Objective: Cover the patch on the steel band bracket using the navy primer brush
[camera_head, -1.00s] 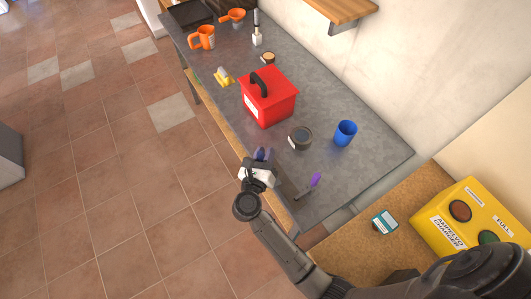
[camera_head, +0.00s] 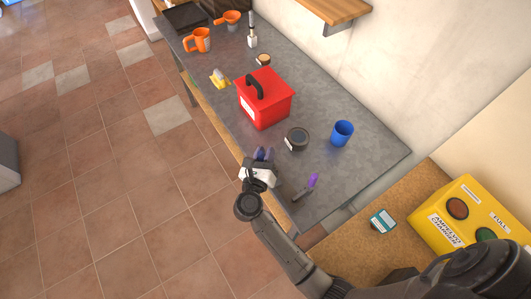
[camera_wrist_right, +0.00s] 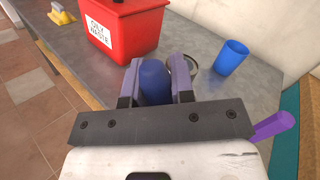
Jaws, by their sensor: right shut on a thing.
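My right gripper (camera_head: 264,155) is over the near long edge of the grey worktop (camera_head: 345,172). In the right wrist view its two purple fingers (camera_wrist_right: 156,85) are shut on a navy rounded handle (camera_wrist_right: 155,80), which looks like the navy primer brush. The brush's bristles are hidden from both views. My left gripper is not in view.
A yellow charger box (camera_head: 468,215) sits at the right. Open floor lies left.

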